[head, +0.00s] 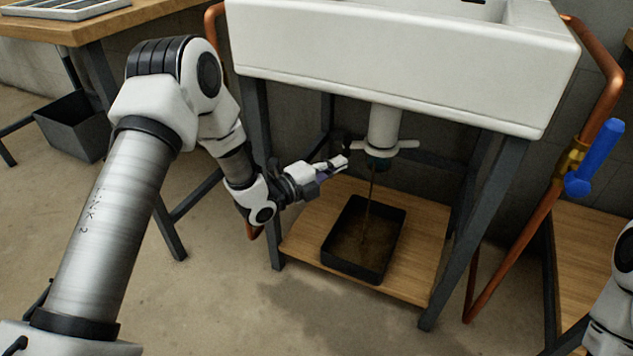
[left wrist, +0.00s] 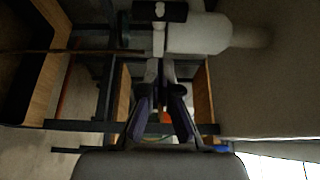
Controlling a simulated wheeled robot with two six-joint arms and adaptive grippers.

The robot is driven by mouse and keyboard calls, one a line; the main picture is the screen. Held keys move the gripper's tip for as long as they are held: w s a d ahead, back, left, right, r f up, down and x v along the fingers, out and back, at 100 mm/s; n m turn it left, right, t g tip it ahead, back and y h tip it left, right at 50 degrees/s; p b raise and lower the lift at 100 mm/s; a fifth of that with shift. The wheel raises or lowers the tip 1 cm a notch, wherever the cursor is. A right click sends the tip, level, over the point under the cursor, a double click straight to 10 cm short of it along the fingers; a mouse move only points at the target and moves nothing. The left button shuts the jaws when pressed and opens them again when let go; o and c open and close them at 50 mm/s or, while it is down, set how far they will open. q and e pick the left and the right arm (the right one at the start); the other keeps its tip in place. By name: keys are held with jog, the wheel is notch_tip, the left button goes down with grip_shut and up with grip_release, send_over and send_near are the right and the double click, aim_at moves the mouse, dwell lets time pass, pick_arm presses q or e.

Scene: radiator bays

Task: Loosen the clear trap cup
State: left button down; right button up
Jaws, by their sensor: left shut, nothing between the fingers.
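The trap under the white sink (head: 400,60) is a white body (head: 384,128) with a collar and two side wings. The trap cup (head: 378,164) looks dark teal below the collar. A thin brown stream (head: 371,195) falls from it into a black tray (head: 350,262). My left gripper (head: 345,161) is shut and empty, its tips just left of the collar's left wing; I cannot tell whether they touch. My right gripper is out of view.
The tray stands on a low wooden shelf (head: 425,255) between dark sink legs (head: 470,230). A copper pipe with a blue valve handle (head: 600,150) runs at right. A wooden bench (head: 90,30) and dark bin (head: 75,125) are at left. The floor is wet in front.

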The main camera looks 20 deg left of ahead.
aim_at(347, 146)
pick_arm(q)
jog(key=w, duration=0.1)
jog(key=w+b, duration=0.1)
jog(key=w, duration=0.1)
jog(key=w+b, duration=0.1)
jog(key=shift+w+a+f, duration=0.1)
jog(key=shift+w+a, duration=0.1)
jog(key=shift+a, duration=0.15)
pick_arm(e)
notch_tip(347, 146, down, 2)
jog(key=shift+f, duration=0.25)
pick_arm(q)
jog(key=shift+w+a+r+m+g+h+p, duration=0.25)
jog(key=shift+w+a+m+g+h+p, duration=0.15)
jog(key=shift+w+m+h+p, duration=0.15)
jog(key=shift+w+a+f+h+p, duration=0.1)
jog(key=shift+w+a+h+p, duration=0.1)
jog(key=shift+w+a+p, duration=0.3)
jog(key=shift+w+a+f+h+p, duration=0.15)
jog(key=shift+w+a, duration=0.1)
jog(key=shift+w, duration=0.4)
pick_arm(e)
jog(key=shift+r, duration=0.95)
pick_arm(q)
jog(key=shift+r, duration=0.1)
